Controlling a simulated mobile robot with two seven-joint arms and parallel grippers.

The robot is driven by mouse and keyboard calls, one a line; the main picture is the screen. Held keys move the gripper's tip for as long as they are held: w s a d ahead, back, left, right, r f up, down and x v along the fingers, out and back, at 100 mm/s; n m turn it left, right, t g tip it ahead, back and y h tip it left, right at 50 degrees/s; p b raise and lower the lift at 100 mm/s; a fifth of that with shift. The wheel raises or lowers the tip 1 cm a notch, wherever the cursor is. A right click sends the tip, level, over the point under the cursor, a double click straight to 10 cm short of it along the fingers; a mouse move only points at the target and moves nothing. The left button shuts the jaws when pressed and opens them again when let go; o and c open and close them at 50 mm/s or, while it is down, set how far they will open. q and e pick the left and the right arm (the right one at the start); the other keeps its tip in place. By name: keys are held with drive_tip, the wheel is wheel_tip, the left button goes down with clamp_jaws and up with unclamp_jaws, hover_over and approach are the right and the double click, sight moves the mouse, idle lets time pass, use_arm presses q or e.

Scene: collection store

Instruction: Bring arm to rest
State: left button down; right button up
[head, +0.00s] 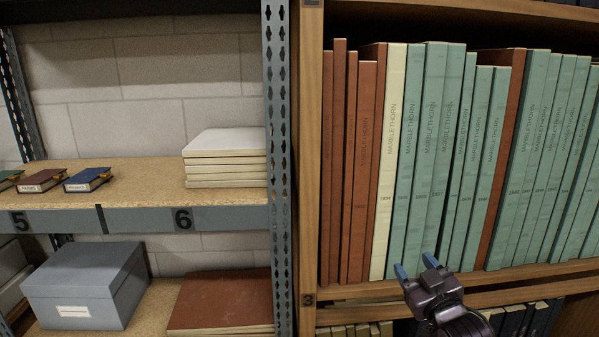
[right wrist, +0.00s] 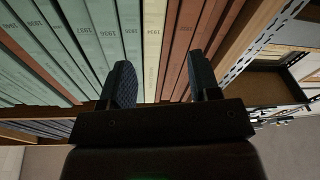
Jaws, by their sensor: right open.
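My right gripper (head: 416,268) is open and empty in the head view, in front of the lower edge of a row of books. It also shows in the right wrist view (right wrist: 162,85), with its two fingers apart and nothing between them. Beyond the fingers stands a cream book (head: 388,150) in the row, which also shows in the right wrist view (right wrist: 153,40). My left gripper is in neither view.
A wooden bookcase (head: 310,190) holds green books (head: 432,150) and brown books (head: 348,170). To the left, a metal shelf unit (head: 278,170) carries a white stack (head: 225,160), small dark books (head: 88,180), a grey box (head: 85,285) and a brown-red volume (head: 222,300).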

drive_tip(key=s+d+f+m+g+h, duration=0.1)
drive_tip(key=s+d+f+m+g, duration=0.1)
drive_tip(key=s+f, duration=1.2)
drive_tip(key=s+d+f+m+g+h, duration=0.2)
drive_tip(key=s+f+g, duration=0.3)
drive_tip(key=s+f, duration=0.9)
drive_tip(key=shift+f+h, duration=0.3)
drive_tip(key=shift+f, duration=0.2)
